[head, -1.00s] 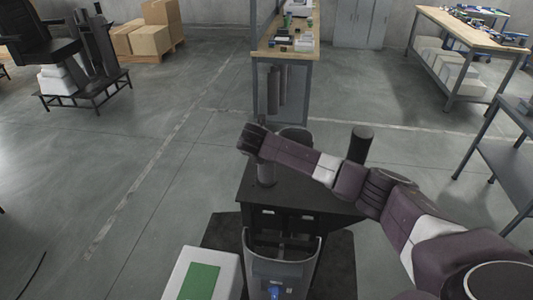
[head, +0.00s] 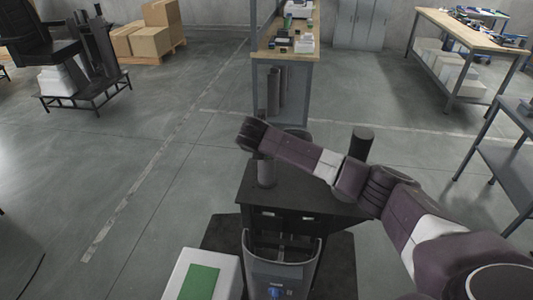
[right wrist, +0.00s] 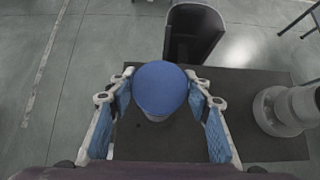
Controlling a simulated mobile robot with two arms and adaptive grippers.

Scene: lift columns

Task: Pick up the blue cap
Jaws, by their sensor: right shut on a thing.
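The blue cap (right wrist: 161,86) is a rounded blue dome in the middle of the right wrist view, with a small pale part showing below it. My right gripper (right wrist: 163,98) has its two blue-padded fingers on either side of the cap and is shut on it. The cap hangs over a dark surface. In the head view my right arm reaches in from the right; its gripper and the cap are hidden behind the dark wrist end. My left gripper is not in view.
In the right wrist view, a dark open container (right wrist: 193,35) stands beyond the cap and a pale cylinder (right wrist: 285,108) is at the right. A wooden-topped bench (head: 286,44) stands ahead, another workbench (head: 470,32) far right, a grey shelf (head: 508,160) nearer right.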

